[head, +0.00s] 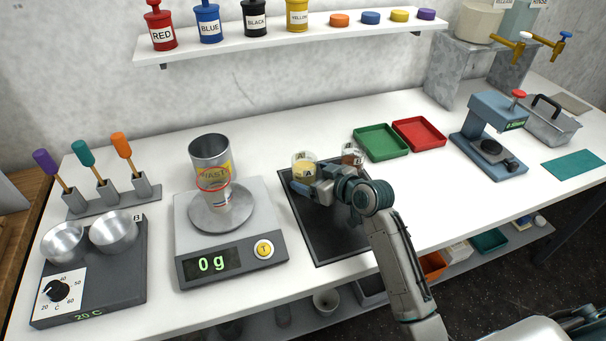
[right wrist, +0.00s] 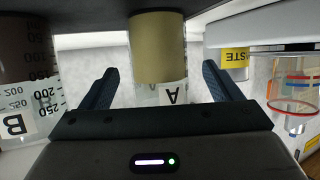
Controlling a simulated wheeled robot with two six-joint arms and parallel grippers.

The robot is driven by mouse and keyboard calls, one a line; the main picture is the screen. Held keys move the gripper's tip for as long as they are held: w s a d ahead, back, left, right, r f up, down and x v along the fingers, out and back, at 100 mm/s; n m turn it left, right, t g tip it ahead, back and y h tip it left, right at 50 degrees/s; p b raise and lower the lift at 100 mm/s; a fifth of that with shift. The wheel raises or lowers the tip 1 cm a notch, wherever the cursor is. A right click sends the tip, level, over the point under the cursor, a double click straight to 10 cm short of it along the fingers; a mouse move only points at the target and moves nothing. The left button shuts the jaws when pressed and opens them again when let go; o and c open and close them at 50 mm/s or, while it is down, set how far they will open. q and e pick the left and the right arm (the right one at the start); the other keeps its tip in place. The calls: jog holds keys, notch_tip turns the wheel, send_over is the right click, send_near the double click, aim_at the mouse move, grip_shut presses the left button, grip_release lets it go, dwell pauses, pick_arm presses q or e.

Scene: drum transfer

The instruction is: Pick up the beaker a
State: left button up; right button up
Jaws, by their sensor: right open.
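Beaker A (head: 304,164), a clear beaker with pale yellow contents, stands at the back of the black mat (head: 325,240). My right gripper (head: 304,183) is open and low in front of it. In the right wrist view, beaker A (right wrist: 158,48) appears upside down, between the two open fingers of the gripper (right wrist: 160,85). A gap shows on each side, and the label A is visible. Beaker B (head: 352,155), with dark brown contents, stands just right of A, partly hidden by my arm; it also shows in the right wrist view (right wrist: 27,75). My left gripper is not seen.
A scale (head: 190,240) reading 0 g stands left of the mat, with a clear red-ringed vessel (head: 217,197) on its plate. A grey WASTE container (head: 210,148) is behind that vessel. Green (head: 380,143) and red (head: 419,134) trays lie to the right.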

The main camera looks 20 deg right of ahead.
jog(key=p+x, duration=0.1)
jog(key=x, duration=0.1)
jog(key=shift+w+a+r+p, duration=0.1)
jog(key=shift+w+r+p, duration=0.05)
jog(key=shift+w+p, duration=0.25)
jog(key=shift+x, duration=1)
jog(key=shift+w+a+f, duration=0.1)
jog(key=shift+w+f, duration=0.1)
jog(key=shift+f, duration=0.1)
jog(key=shift+s+r, duration=0.1)
jog(key=shift+c, duration=0.9)
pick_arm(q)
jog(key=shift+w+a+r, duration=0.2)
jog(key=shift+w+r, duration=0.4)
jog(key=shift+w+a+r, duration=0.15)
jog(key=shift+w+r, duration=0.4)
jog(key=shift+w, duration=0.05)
pick_arm(e)
jog(key=c, duration=1.1)
